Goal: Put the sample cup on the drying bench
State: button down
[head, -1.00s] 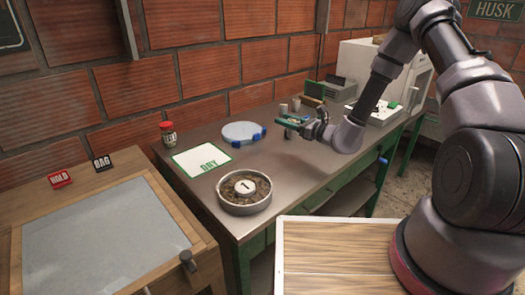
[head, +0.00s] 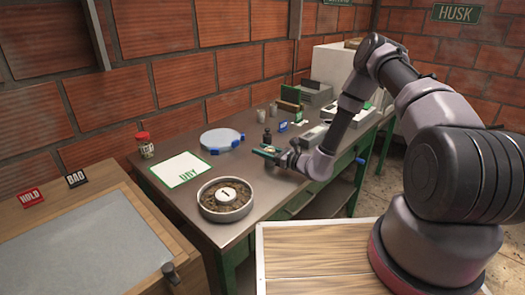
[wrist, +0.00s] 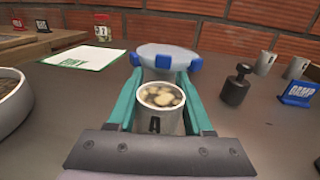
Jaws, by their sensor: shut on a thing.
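My gripper (wrist: 162,84) is shut on a pale sample cup (wrist: 160,118) marked "A", with light lumps in dark liquid or grains inside. The cup is upright between the teal fingers. In the head view, my gripper (head: 268,151) is over the green-framed metal bench (head: 255,190), right of the round dish; the cup is too small to make out clearly there. A white card with a green border and "DRY" on it (head: 180,169) lies on the bench to the left, and also shows in the wrist view (wrist: 88,54). I cannot tell whether the cup touches the bench.
A blue-clamped round dish (head: 222,139) and a round pan of dark grains marked "1" (head: 226,200) stand on the bench. A black weight (wrist: 236,85), grey cups (wrist: 265,63) and a blue "DAMP" sign (wrist: 297,93) are right of my gripper. Bare metal lies between.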

jog(key=shift+f, duration=0.1)
jog(key=shift+c, duration=1.5)
grip_release()
